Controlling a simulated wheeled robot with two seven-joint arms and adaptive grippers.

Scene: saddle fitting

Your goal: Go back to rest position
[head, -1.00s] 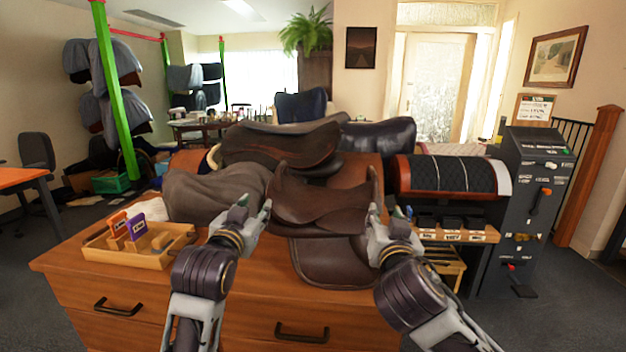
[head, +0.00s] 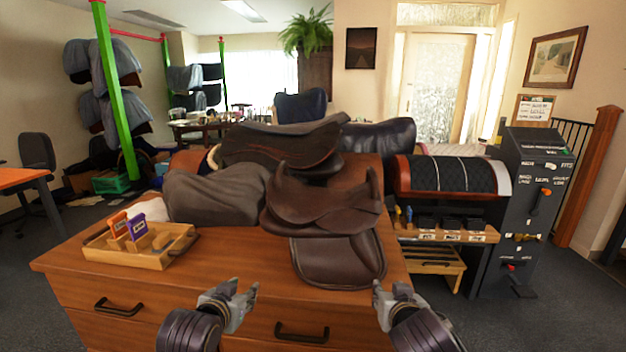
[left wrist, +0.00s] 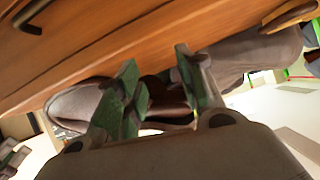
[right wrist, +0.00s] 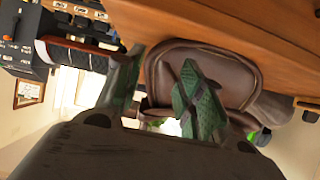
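A brown leather saddle (head: 322,205) sits on the wooden drawer cabinet (head: 230,285), its lower flap (head: 338,262) hanging toward the front edge. My left gripper (head: 246,287) is in front of the cabinet, left of the saddle and apart from it. My right gripper (head: 385,287) is in front of the cabinet's right end, below and right of the flap. Both are empty. In the left wrist view the left fingers (left wrist: 165,85) stand apart. In the right wrist view the right fingers (right wrist: 158,90) stand apart, with the brown flap (right wrist: 222,65) beyond them.
A wooden tray (head: 130,256) with orange and purple tags stands on the cabinet's left. A grey covered saddle (head: 210,196) and a dark saddle (head: 278,150) lie behind. A step stool (head: 430,262) and dark machine (head: 535,210) stand at right.

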